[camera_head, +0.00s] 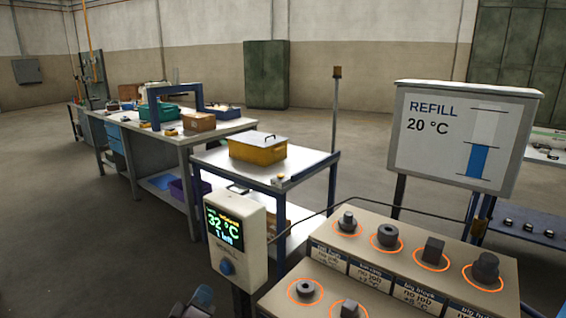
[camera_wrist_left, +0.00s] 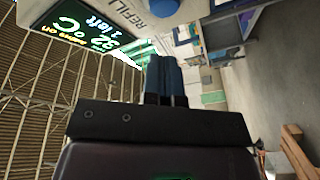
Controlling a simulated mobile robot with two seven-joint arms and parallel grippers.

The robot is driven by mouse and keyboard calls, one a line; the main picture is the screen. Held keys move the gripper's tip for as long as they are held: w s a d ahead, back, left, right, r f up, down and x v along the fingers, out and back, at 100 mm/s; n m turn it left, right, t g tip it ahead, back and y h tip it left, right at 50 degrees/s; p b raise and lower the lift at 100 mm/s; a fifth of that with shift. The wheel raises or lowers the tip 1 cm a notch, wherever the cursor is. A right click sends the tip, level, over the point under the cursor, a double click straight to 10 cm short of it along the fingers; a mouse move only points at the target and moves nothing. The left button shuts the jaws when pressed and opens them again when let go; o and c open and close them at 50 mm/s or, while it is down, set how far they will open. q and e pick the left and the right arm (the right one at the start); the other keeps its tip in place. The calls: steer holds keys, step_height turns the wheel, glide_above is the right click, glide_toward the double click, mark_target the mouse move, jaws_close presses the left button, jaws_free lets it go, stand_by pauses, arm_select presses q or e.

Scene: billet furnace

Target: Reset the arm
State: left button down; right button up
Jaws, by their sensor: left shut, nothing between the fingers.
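My left gripper (camera_head: 200,297) shows at the bottom edge of the head view, left of and below the display box; most of the arm is out of frame. In the left wrist view my left gripper (camera_wrist_left: 165,75) has its fingers together with nothing between them. The display box (camera_head: 238,240) reads 32 °C and has a blue knob; it also shows tilted in the left wrist view (camera_wrist_left: 60,40). My right gripper is not in view.
A beige console (camera_head: 375,240) with orange-ringed metal parts stands at the lower right, under a REFILL 20 °C sign (camera_head: 460,135). A cart (camera_head: 240,165) carries a yellow bin (camera_head: 258,149). A long workbench (camera_head: 185,135) stands behind left. The floor at left is clear.

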arm_select(q)
steer(key=s+a+f+m+g+p, duration=0.1)
steer(key=s+a+f+m+g, duration=0.1)
steer(key=s, duration=0.9)
steer(key=s+a+f+m+g+y, duration=0.1)
steer(key=s+a+f+m+g, duration=0.2)
steer(key=s, duration=0.8)
steer(key=s+a+f+m+g+y+p, duration=0.1)
steer(key=s+a+f+m+g, duration=0.1)
steer(key=s+f+m, duration=0.3)
steer(key=s+a+f, duration=0.1)
steer(key=s+f, duration=0.2)
steer(key=s, duration=0.4)
steer(key=shift+a+f+m+g+p, duration=0.25)
steer(key=shift+a+m+g+p, duration=0.05)
steer(key=shift+a+m+g, duration=0.1)
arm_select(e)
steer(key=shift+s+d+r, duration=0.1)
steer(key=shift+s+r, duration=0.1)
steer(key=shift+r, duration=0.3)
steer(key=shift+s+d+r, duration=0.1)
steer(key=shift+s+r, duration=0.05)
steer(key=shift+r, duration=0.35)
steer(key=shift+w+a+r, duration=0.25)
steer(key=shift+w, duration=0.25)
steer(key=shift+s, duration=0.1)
